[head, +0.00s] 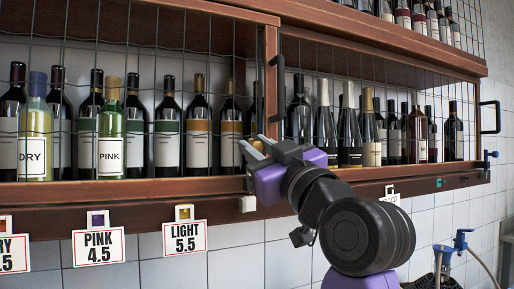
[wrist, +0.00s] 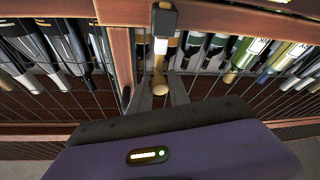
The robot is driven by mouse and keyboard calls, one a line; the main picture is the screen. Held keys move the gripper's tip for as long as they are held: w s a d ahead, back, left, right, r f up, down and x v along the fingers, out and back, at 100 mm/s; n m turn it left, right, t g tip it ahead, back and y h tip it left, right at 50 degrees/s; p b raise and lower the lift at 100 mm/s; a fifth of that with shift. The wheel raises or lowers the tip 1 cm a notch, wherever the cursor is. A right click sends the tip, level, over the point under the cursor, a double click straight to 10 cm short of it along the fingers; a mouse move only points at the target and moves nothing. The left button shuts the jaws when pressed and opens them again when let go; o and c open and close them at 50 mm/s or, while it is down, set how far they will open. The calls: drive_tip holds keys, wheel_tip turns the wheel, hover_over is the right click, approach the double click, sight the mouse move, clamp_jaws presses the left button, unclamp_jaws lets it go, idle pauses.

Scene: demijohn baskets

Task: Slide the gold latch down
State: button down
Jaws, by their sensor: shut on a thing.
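In the head view my gripper (head: 255,148) reaches the lower part of the cabinet front near the middle post. There the latch itself is hidden or too small to make out.
A wooden wine cabinet with wire doors holds several bottles (head: 167,130). A black door handle (head: 280,88) stands above my gripper. Price signs (head: 98,246) hang below the shelf edge (head: 120,192). A blue tap (head: 462,240) is at the lower right.

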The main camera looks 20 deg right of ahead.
wheel_tip(320, 180, down, 3)
drive_tip(key=shift+f+b, duration=0.1)
drive_tip(key=shift+b, duration=0.85)
drive_tip(key=c, duration=1.2)
unclamp_jaws()
drive_tip(key=shift+c, duration=0.2)
drive_tip(key=a+b+v, duration=0.1)
drive_tip(key=v, duration=0.6)
drive_tip(key=shift+s+d+f+b, duration=0.15)
drive_tip(key=shift+s+d+b, duration=0.25)
drive_tip(key=shift+d, duration=0.15)
